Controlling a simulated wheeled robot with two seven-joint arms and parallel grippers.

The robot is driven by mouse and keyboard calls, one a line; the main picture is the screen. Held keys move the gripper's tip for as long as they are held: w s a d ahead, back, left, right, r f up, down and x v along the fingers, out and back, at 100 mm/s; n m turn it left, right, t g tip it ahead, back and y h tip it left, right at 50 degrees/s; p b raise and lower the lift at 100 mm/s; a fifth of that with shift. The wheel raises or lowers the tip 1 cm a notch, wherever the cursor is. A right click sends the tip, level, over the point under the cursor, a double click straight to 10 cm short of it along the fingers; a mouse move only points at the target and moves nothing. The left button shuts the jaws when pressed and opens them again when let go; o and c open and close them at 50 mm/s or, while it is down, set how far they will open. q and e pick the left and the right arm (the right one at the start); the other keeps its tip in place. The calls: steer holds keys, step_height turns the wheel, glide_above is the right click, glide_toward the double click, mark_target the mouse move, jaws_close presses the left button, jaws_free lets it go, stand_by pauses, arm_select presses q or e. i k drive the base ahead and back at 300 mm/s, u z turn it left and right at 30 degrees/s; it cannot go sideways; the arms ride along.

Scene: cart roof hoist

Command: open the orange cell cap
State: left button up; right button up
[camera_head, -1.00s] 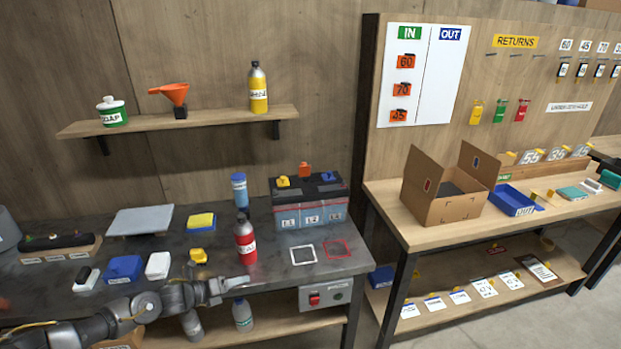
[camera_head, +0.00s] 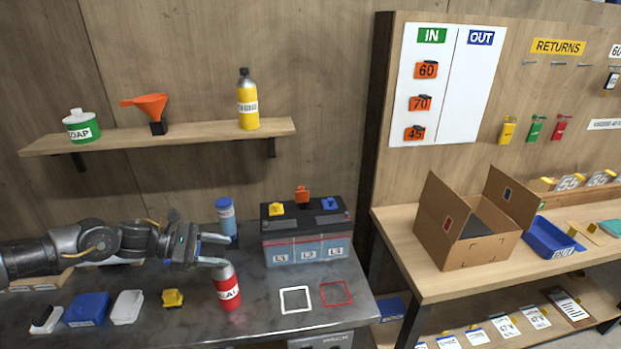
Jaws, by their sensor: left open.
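The battery (camera_head: 305,243) stands on the dark bench, with cells labelled L1, L2 and L3 on its front. The orange cell cap (camera_head: 302,195) sits at the back middle of its black top. A yellow cap (camera_head: 276,209) is at the top's left and a blue cap (camera_head: 330,204) at its right. My left gripper (camera_head: 222,250) is open and empty, left of the battery and apart from it. Its fingers point right, just above the red bottle in the picture. My right gripper is not in view.
A red bottle (camera_head: 228,288) and a blue bottle (camera_head: 226,218) stand near my left gripper. A white square (camera_head: 296,300) and a red square (camera_head: 336,293) mark bare bench before the battery. A shelf (camera_head: 200,138) hangs above. An open carton (camera_head: 470,225) stands on the right bench.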

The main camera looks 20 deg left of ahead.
mark_target(301, 196)
steer(key=i, duration=1.1)
